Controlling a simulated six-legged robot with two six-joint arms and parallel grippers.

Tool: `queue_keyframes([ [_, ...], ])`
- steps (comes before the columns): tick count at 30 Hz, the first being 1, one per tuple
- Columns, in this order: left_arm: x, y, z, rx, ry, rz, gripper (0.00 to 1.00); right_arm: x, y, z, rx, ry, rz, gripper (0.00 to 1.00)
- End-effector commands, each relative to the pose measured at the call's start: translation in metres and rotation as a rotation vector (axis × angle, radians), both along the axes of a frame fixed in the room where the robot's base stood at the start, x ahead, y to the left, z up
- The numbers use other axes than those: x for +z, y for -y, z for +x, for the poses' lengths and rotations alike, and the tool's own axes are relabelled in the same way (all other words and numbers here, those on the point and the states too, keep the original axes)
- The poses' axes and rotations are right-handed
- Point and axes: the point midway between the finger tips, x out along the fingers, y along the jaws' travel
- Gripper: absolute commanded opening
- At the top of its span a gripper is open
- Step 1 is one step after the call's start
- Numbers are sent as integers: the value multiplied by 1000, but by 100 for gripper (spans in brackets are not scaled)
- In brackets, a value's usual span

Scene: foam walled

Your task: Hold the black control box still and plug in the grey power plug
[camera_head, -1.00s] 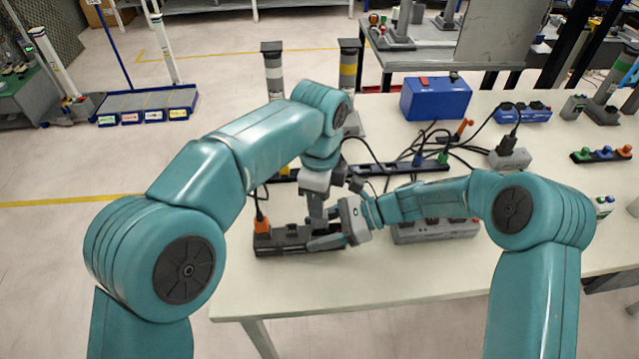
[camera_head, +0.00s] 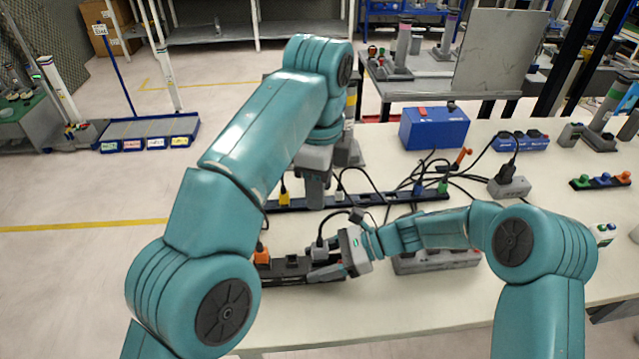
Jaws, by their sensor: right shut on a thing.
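The black control box (camera_head: 290,268) lies on the near left part of the white table. An orange plug (camera_head: 262,256) stands in its left end. The grey power plug (camera_head: 320,252) stands upright at its right part, with a black cable rising from it; how deep it sits is not clear. My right gripper (camera_head: 328,271) is shut on the box's right end, one finger along its near side. My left gripper (camera_head: 316,195) points down above and behind the box, apart from the grey plug; its finger opening is not clear from here.
A long black power strip (camera_head: 400,198) with a yellow plug (camera_head: 284,190) lies behind the box. A grey strip (camera_head: 440,260) is to the right, partly behind my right arm. Loose black cables, a blue box (camera_head: 435,128) and a blue strip (camera_head: 522,142) lie farther back.

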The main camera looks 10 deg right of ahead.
Motion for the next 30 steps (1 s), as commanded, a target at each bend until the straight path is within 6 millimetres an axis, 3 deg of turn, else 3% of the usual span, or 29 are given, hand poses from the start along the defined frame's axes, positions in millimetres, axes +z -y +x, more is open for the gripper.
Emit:
queue_keyframes([
  [5, 0, 0, 0, 0, 0, 0, 40, 0, 0, 0, -1, 0, 0, 19],
  [6, 0, 0, 0, 0, 0, 0, 40, 0, 0, 0, -1, 0, 0, 64],
  [8, 0, 0, 0, 0, 0, 0, 40, 0, 0, 0, -1, 0, 0, 83],
  [9, 0, 0, 0, 1, 1, 0, 40, 0, 0, 0, -1, 0, 0, 87],
  [20, 0, 0, 0, 1, 1, 0, 40, 3, 7, 1, -3, 1, 0, 87],
  [30, 0, 0, 0, 1, 1, 0, 40, 31, 76, 1, -6, 2, -1, 87],
])
